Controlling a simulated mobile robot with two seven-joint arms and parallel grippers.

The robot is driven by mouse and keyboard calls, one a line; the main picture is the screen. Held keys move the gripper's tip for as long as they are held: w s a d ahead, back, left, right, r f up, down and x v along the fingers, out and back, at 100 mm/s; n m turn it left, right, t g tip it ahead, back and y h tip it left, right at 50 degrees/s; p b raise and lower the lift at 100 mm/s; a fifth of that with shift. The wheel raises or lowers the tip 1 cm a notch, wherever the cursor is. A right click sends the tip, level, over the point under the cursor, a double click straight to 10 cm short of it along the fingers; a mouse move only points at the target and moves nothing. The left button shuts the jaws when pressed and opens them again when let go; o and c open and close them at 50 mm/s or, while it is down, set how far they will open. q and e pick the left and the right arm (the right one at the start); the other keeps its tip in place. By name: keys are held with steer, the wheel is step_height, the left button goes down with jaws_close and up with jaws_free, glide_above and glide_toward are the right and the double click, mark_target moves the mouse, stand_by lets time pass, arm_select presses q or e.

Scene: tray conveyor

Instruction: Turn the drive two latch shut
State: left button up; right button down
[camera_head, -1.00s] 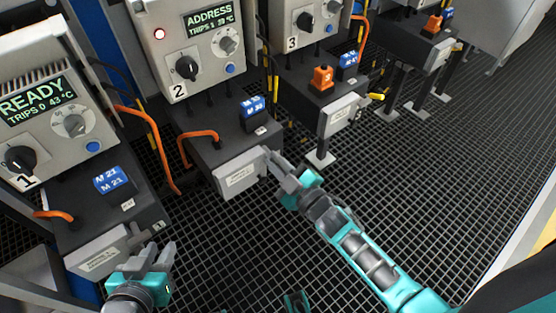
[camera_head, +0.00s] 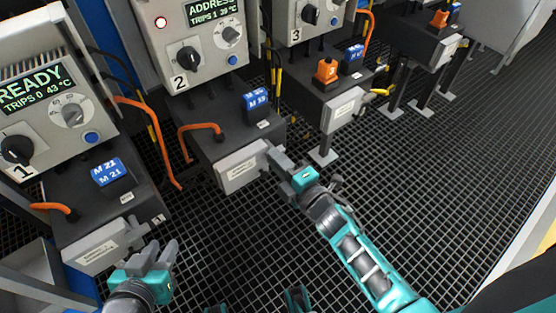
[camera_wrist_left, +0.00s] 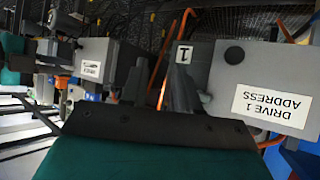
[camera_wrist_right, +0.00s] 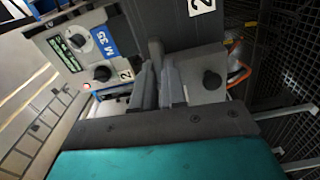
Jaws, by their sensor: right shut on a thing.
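The drive two unit (camera_head: 222,140) is a dark box with a pale labelled cover (camera_head: 241,167) on its front, below the panel marked 2. My right gripper (camera_head: 277,158) is at the right end of this cover. Its jaws are closed on a small grey latch there, mostly hidden by the fingers. In the right wrist view the fingers (camera_wrist_right: 156,88) stand close together beside a grey plate with a black knob (camera_wrist_right: 211,80). My left gripper (camera_head: 160,254) is open and empty near the drive one cover (camera_head: 98,247); its fingers show apart in the left wrist view (camera_wrist_left: 160,88).
Drive one (camera_head: 95,185) is at left and drive three (camera_head: 315,90) at the back right, with an orange block (camera_head: 326,70) on it. Orange cables (camera_head: 205,127) run to the units. Grating floor (camera_head: 400,190) is open to the right of my right arm.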

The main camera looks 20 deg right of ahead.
steer(key=shift+f+n, duration=0.1)
steer(key=shift+n, duration=0.5)
steer(key=c, duration=1.2)
jaws_free()
steer(key=p+v, duration=0.1)
steer(key=v, duration=1.2)
